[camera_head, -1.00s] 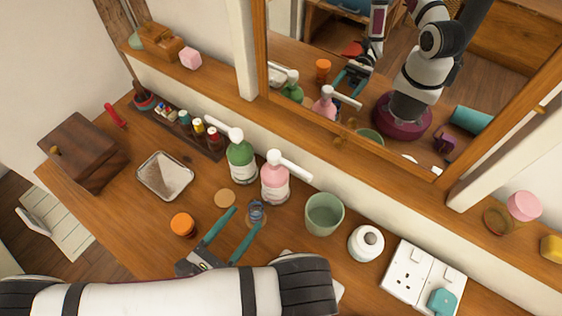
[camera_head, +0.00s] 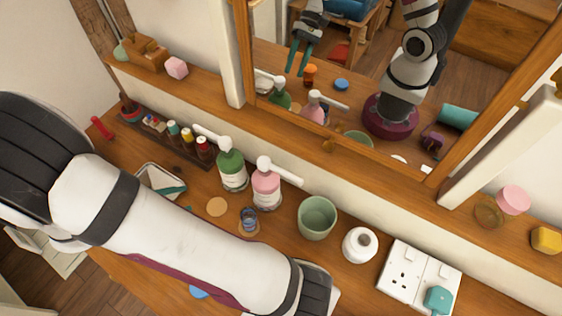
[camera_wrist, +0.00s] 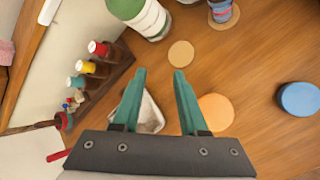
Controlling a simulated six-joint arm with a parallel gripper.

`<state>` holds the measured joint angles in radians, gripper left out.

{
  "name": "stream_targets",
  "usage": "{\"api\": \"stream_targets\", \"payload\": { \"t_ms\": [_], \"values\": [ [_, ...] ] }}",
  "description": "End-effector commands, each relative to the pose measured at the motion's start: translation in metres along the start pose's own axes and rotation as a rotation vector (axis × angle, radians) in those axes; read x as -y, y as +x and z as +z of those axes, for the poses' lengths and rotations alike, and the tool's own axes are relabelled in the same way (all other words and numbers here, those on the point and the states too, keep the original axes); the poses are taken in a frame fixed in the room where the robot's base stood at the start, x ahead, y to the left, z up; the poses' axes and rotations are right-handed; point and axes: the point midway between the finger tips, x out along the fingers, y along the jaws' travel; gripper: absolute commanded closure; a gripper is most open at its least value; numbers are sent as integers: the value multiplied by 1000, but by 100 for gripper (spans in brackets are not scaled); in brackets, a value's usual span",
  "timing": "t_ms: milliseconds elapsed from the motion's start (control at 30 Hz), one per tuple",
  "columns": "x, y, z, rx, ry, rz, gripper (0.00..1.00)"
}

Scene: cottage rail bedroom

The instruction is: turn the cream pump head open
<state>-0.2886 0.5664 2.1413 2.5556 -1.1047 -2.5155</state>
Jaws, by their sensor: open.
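Two pump bottles stand by the back ledge, one green (camera_head: 232,175) and one pink (camera_head: 266,192). Each has a whitish pump head, the green bottle's (camera_head: 222,142) and the pink bottle's (camera_head: 266,164), with a long spout; I cannot tell which is the cream one. The pink head's spout points to the right, the green one's to the upper left. My gripper (camera_wrist: 160,72) is open and empty in the wrist view, over the table and apart from both bottles. The green bottle's body (camera_wrist: 140,15) shows at the top there. In the head view my arm hides most of the gripper.
A metal tray (camera_head: 150,171), a bottle rack (camera_wrist: 92,80), a cork disc (camera_wrist: 181,53), an orange round top (camera_wrist: 216,112) and a blue disc (camera_wrist: 299,98) lie near my gripper. A green cup (camera_head: 317,218) and white jar (camera_head: 360,245) stand right of the bottles.

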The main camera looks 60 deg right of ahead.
Motion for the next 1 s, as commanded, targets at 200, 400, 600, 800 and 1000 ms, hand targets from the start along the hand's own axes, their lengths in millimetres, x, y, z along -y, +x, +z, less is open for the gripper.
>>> {"api": "stream_targets", "payload": {
  "t_ms": [200, 400, 600, 800, 1000],
  "values": [
    [-197, -63, -52, -807, 446, 101, 57],
    [-228, -109, 40, -1089, 336, -108, 57],
    [-146, -78, 219, -623, 441, -513, 57],
    [-98, -81, 305, -296, 649, -676, 57],
    [-76, -55, 293, -275, 656, -691, 57]
  ]
}}
